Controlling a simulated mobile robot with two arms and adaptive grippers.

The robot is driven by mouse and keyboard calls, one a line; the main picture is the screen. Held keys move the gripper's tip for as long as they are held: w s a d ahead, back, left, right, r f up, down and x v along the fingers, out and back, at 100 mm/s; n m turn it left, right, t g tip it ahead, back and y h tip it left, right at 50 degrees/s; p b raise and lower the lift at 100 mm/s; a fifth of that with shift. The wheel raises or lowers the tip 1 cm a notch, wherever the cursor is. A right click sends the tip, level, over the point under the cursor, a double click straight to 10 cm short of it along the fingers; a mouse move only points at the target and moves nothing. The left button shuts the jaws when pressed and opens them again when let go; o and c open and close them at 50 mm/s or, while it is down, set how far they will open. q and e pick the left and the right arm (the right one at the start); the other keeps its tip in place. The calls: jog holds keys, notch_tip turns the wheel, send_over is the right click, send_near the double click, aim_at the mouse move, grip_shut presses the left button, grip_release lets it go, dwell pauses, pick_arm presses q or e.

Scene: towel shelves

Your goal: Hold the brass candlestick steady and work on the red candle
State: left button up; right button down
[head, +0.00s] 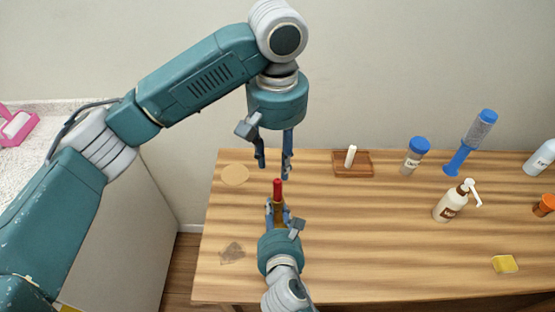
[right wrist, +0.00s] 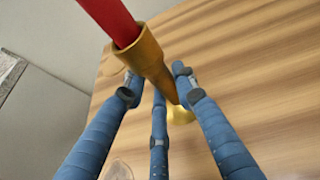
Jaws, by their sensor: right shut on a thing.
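The red candle (head: 278,188) stands upright in the brass candlestick (head: 277,207), over the left part of the wooden table. In the right wrist view the candle (right wrist: 113,20) sits in the candlestick's cup (right wrist: 137,56), and the stem runs down between the fingers. My right gripper (head: 277,213) is shut on the candlestick; its blue fingers (right wrist: 158,90) are around the stem. The fingers partly hide the candlestick in the head view. My left gripper (head: 273,172) points down just above and slightly left of the candle, fingers apart, with nothing between them.
On the wooden table (head: 370,250) are a round tan disc (head: 235,175), a small wooden tray (head: 368,170) holding a white piece (head: 351,155), a blue-lidded jar (head: 415,154), a blue brush-like thing (head: 471,142), a pump bottle (head: 451,202) and a yellow sponge (head: 505,264). The front middle is clear.

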jog(key=c, duration=1.3)
grip_release()
